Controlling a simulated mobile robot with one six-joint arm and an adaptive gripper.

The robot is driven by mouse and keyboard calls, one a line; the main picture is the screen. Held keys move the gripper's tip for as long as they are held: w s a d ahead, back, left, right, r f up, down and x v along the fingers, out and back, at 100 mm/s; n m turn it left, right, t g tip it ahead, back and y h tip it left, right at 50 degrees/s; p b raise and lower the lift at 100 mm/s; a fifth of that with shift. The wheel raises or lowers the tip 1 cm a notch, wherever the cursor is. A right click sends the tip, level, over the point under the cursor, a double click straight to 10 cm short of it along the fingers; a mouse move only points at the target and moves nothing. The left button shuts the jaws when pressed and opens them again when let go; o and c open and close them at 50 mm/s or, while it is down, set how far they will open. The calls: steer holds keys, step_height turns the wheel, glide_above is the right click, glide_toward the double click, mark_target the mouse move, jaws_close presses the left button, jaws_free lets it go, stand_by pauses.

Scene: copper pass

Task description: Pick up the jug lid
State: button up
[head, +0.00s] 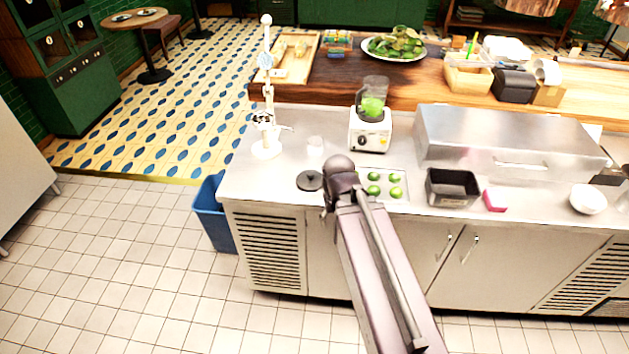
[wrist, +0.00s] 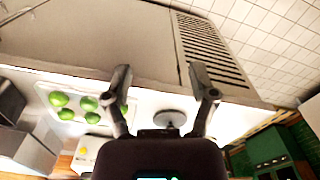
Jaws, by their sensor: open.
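The jug lid (head: 310,180) is a dark round disc with a small knob. It lies flat on the steel counter near its front edge, just left of my gripper. In the wrist view the lid (wrist: 170,117) shows between the finger bases, beyond the palm, which hides part of it. My gripper (wrist: 159,82) is open, its two fingers spread apart with nothing between the tips. The fingertips appear over the counter's front edge. In the head view my arm hides most of the gripper. The blender (head: 371,130), with a clear jug holding something green, stands behind.
A tray of limes (head: 398,172) is right of my arm, with a dark bin (head: 452,188) and a pink sponge (head: 495,200) beyond. A white juicer stand (head: 267,140) and a small cup (head: 315,146) are behind the lid. A blue bin (head: 212,215) stands on the floor.

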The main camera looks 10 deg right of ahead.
step_height(320, 180, up, 4)
steer(key=n+t+p, duration=0.1)
steer(key=p, duration=0.3)
glide_above(311, 174)
steer(key=s, duration=0.1)
steer(key=shift+s+a, duration=0.15)
steer(key=shift+s, duration=0.05)
steer(key=f+b, duration=0.5)
steer(key=w+f+b, duration=0.1)
steer(key=f+b, duration=0.2)
steer(key=shift+f+b, duration=0.3)
steer(key=shift+b, duration=0.05)
steer(key=shift+w+f+b, duration=0.15)
steer(key=shift+f+b, duration=1.15)
steer(key=shift+w+f+b, duration=0.1)
steer(key=shift+f+b, duration=1.15)
jaws_close()
